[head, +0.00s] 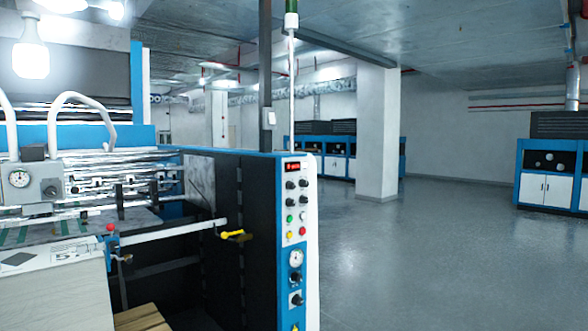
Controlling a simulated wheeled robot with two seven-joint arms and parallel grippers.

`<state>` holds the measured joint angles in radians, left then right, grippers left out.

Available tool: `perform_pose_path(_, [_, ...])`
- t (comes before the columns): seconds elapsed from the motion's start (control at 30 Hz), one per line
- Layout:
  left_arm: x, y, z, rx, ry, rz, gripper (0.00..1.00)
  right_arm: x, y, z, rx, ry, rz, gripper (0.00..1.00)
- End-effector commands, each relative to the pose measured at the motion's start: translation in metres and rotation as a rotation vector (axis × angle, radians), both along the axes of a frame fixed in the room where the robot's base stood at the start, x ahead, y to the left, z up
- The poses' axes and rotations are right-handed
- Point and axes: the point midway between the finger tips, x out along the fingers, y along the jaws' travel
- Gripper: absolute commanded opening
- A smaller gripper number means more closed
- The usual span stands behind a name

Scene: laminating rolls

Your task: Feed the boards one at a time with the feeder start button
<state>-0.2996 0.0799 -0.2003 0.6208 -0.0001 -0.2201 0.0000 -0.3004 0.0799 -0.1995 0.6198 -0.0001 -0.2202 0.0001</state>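A laminating machine fills the left of the head view. A stack of pale boards (55,295) stands at its lower left, with a printed top sheet. The blue control panel (283,262) on the machine's right end faces me. It carries a red digital display (293,167), several black knobs, a green button (290,219), a yellow button (290,235) and a red button (302,231). Labels are too small to read, so I cannot tell which is the feeder start button. Neither of my grippers is in view.
A yellow-handled lever (233,235) and a white bar (165,231) stick out beside the stack. A wooden pallet (142,318) shows below. A white pillar (377,135) and blue cabinets (550,165) stand behind. The grey floor (440,260) at right is clear.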

Motion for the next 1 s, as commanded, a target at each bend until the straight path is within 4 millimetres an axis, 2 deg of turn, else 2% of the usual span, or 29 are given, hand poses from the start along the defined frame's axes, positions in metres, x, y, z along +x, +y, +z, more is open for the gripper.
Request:
perform_pose_path(0.2, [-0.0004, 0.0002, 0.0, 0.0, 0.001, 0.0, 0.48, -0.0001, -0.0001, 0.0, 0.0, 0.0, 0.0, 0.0])
perform_pose_path(0.27, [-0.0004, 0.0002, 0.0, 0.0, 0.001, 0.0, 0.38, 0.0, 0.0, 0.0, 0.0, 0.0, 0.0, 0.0])
perform_pose_path(0.4, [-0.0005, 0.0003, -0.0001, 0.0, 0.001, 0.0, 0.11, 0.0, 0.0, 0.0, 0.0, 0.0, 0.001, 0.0])
perform_pose_path(0.47, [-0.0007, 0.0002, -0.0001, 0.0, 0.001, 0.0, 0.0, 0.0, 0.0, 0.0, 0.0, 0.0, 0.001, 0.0])
perform_pose_path(1.0, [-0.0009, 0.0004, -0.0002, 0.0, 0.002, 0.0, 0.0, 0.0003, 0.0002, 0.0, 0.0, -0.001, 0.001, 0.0])
